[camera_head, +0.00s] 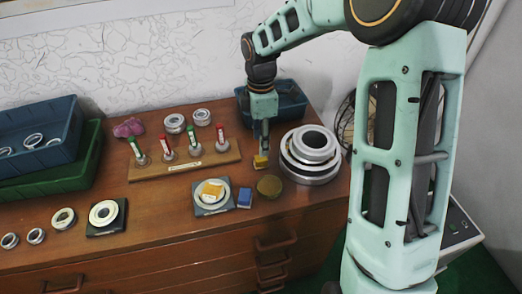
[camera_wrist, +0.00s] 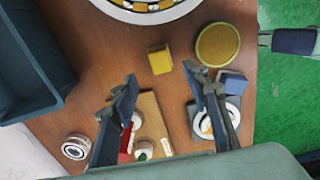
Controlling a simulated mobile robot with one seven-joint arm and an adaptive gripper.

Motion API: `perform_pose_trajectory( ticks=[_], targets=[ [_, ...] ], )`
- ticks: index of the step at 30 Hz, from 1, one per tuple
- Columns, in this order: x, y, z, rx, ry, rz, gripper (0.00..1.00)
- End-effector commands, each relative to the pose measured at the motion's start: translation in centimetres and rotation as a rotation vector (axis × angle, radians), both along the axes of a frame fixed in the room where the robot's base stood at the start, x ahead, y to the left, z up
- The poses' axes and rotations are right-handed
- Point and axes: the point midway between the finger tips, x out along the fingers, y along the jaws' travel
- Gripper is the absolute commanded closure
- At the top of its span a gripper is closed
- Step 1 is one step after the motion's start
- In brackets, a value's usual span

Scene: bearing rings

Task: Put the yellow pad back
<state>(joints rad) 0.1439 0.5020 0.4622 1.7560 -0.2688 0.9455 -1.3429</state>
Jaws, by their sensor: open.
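A small yellow block (camera_head: 261,161) lies on the wooden table top just below my gripper (camera_head: 264,149). In the wrist view the yellow block (camera_wrist: 160,60) lies just beyond the fingertips, roughly centred between them. My gripper (camera_wrist: 160,75) is open, with nothing between its fingers. Another yellow piece (camera_head: 212,189) lies on a bearing ring on a dark square plate (camera_head: 200,211). I cannot tell which of the two yellow pieces is the pad named. A blue block (camera_head: 245,198) lies to the right of that plate, and a round brownish-gold disc (camera_head: 270,185) is right of it.
A large stacked bearing (camera_head: 310,172) stands right of the yellow block. A wooden rack (camera_head: 205,160) with red and green markers stands left. A blue bin (camera_head: 290,105) stands behind. Blue and green bins, loose rings and a second plate (camera_head: 107,229) occupy the left.

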Motion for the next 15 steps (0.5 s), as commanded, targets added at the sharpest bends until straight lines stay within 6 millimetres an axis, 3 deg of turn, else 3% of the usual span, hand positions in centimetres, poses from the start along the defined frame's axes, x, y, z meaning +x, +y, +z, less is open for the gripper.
perform_pose_trajectory(
  ticks=[1, 6, 15],
  targets=[
    [0.0, 0.0, 1.2, 0.0, -0.002, -0.001, 0.57],
    [0.0, 0.0, 3.5, 0.0, 0.0, 0.0, 0.57],
    [-0.1, 0.0, 4.5, 0.0, 0.002, 0.0, 0.57]
  ],
)
